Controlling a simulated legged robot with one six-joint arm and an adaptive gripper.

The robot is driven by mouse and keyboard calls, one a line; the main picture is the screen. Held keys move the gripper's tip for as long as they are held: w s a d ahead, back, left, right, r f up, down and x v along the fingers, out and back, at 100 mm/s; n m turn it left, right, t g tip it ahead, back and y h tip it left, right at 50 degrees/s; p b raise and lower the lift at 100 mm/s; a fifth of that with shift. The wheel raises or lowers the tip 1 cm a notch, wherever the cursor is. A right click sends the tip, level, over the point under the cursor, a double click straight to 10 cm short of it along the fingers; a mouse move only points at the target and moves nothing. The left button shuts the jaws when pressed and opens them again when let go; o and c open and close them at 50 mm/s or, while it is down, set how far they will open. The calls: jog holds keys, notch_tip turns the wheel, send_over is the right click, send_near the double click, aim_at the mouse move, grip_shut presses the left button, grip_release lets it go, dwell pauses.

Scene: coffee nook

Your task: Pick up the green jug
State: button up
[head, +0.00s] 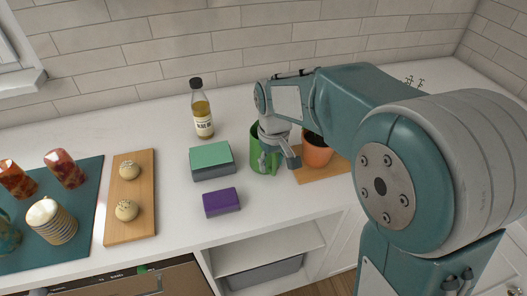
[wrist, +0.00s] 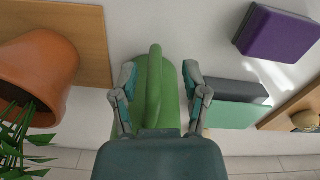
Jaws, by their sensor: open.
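The green jug (head: 256,148) stands upright on the white counter, partly hidden behind my gripper (head: 279,160). In the wrist view the jug (wrist: 154,92) fills the space between the two fingers, with its handle (wrist: 155,60) running along the middle. My gripper (wrist: 159,80) is open, with one finger on each side of the jug's handle. I cannot tell whether either finger touches the jug.
A terracotta plant pot (head: 317,150) on a wooden board stands close to the right of the jug. A green-and-grey box (head: 211,162), a purple box (head: 221,202) and an oil bottle (head: 202,115) are to the left. A board with two round buns (head: 129,225) lies further left.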

jog(key=shift+d+f, duration=0.4)
jog(key=shift+f, duration=0.1)
jog(key=shift+a, duration=0.2)
grip_shut()
jog(key=shift+a, duration=0.1)
